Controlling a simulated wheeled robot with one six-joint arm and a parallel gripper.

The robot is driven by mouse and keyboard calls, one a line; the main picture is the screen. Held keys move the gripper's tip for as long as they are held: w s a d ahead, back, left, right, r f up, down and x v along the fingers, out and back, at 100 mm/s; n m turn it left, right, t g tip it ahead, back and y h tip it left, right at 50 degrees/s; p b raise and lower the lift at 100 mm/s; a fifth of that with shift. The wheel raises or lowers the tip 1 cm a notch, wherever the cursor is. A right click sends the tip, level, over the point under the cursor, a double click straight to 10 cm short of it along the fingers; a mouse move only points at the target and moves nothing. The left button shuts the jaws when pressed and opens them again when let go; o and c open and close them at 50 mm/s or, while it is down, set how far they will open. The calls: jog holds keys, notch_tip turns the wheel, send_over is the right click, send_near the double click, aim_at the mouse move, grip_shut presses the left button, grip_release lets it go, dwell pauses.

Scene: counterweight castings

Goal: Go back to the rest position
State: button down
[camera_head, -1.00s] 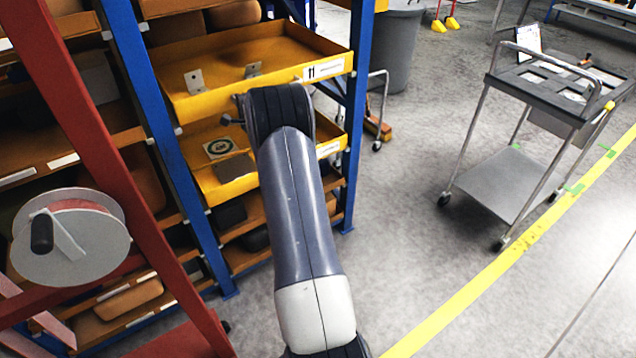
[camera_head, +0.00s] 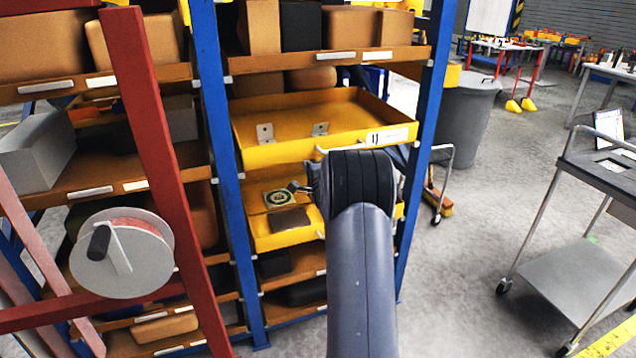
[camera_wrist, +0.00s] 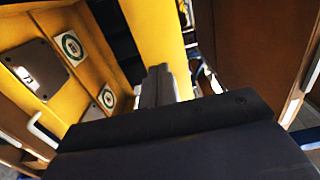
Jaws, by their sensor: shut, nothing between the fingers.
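My gripper (camera_wrist: 158,84) shows in the wrist view as two dark fingers side by side, shut and empty, beside the yellow tray. In the head view my gripper (camera_head: 300,188) is a small dark part at the left of my wrist, partly hidden by the arm. It is in front of the rack, near the gap between the upper yellow tray (camera_head: 280,155) and the lower yellow tray (camera_head: 290,240). Two metal brackets (camera_head: 265,134) stand in the upper tray.
The rack's blue post (camera_head: 425,130) rises just right of my arm. A cable reel (camera_head: 122,253) hangs on a red frame (camera_head: 150,130) at left. A grey bin (camera_head: 465,120) and a trolley (camera_head: 575,285) stand at right, with open floor between the rack and the trolley.

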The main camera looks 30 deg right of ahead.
jog(key=b+v, duration=0.1)
jog(key=v, duration=0.5)
dwell(0.3)
